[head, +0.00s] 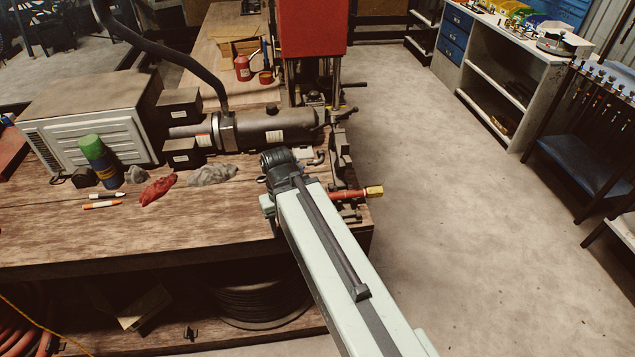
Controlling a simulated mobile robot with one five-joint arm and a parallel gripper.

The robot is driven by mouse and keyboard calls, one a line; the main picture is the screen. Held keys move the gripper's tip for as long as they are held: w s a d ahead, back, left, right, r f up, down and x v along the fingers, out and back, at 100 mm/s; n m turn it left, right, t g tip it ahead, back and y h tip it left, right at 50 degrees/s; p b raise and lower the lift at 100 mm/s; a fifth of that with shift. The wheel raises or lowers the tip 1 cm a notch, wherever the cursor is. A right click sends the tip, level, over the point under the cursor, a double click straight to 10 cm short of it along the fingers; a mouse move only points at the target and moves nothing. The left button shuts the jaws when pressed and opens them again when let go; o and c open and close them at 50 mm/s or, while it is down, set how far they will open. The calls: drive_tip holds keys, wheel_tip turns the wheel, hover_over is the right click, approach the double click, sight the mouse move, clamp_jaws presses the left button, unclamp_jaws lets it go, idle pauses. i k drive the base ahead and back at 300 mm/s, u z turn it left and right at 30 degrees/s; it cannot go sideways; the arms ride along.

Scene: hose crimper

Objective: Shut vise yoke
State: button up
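A dark metal vise or clamp fixture (341,150) stands at the right edge of the wooden workbench, below the red machine. I cannot clearly make out its yoke or whether it is open or shut; my arm covers part of that area. A red rod or hose piece with a brass end (352,194) sticks out to the right from behind my arm. My gripper (278,164) is at the far end of my pale arm, over the bench left of the fixture. Its fingers are not clearly visible, and I see no contact with the fixture.
The red machine (311,30) rises behind the fixture. A grey cylinder (270,130) lies left of it. A red rag (158,190), a grey rag (212,175) and a green can (98,158) are on the bench (150,235). The floor (450,200) to the right is clear.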

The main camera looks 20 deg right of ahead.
sight(337, 138)
drive_tip(key=u, duration=0.05)
drive_tip(key=k, duration=0.45)
drive_tip(key=u, duration=1.65)
drive_tip(key=k, duration=1.45)
drive_tip(key=z, duration=0.95)
drive_tip(key=i, duration=1)
drive_tip(key=u, duration=0.1)
